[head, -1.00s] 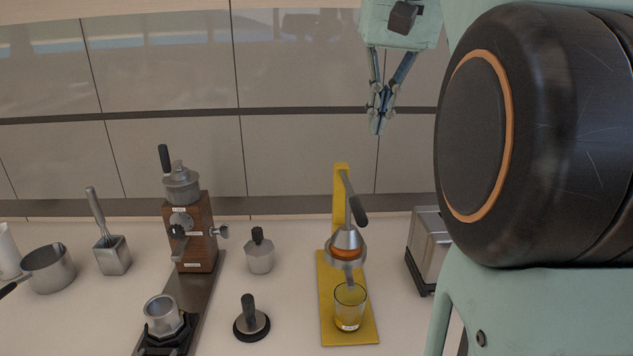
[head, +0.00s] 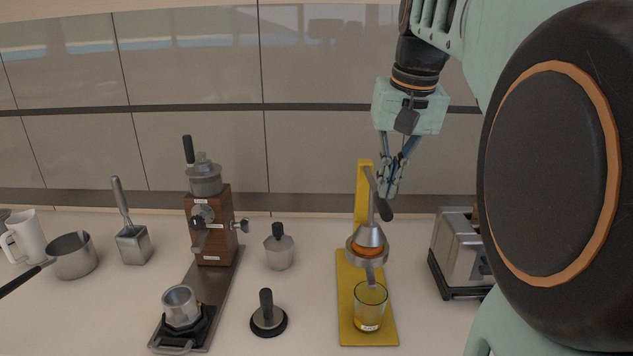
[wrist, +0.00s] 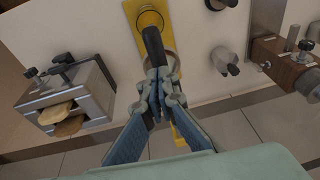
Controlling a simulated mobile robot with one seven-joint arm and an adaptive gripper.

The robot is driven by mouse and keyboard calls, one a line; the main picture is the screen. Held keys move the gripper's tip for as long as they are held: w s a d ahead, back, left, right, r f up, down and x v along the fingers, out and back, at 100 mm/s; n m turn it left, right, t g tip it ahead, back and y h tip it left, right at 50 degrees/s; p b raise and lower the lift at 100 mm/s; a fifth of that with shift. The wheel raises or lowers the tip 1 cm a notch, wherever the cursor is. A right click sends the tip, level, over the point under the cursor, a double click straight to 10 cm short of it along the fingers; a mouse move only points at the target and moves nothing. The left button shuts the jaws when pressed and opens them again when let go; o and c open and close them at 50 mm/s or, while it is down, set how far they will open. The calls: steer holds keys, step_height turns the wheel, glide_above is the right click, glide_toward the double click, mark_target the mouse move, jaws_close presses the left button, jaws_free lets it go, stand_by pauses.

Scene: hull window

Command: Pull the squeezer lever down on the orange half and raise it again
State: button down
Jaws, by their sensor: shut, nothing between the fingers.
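The yellow citrus squeezer (head: 364,195) stands on the counter with its metal cone over an orange half (head: 368,251). Its lever ends in a black handle (head: 384,210), which tilts down to the right. A glass (head: 370,306) with yellow juice stands on the squeezer's base below. My gripper (head: 388,188) is shut and empty, pointing down just above the handle at the squeezer's top. In the wrist view the black handle (wrist: 153,46) reaches up to the closed fingertips (wrist: 160,75). I cannot tell whether they touch it. The gripper hides most of the squeezer's post there.
A toaster (head: 462,250) stands close on the right, with toast in it in the wrist view (wrist: 65,118). The tiled wall is behind.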

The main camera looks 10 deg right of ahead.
mark_target(386, 201)
stand_by(0.3)
steer(key=shift+s+a+f+b, duration=0.1)
steer(key=shift+s+f+b, duration=0.1)
steer(key=shift+f+b, duration=0.5)
steer(key=shift+s+a+f+b, duration=0.15)
steer(key=shift+f+b, duration=0.25)
steer(key=shift+f, duration=0.55)
steer(key=shift+d+r, duration=0.1)
steer(key=shift+r+p, duration=0.55)
steer(key=shift+p, duration=0.1)
steer(key=r+p, duration=0.3)
steer(key=shift+s+d+r+p, duration=0.1)
steer(key=shift+d+r+p, duration=0.3)
steer(key=s+v, duration=0.1)
steer(key=v, duration=0.8)
steer(key=shift+a+f, duration=0.15)
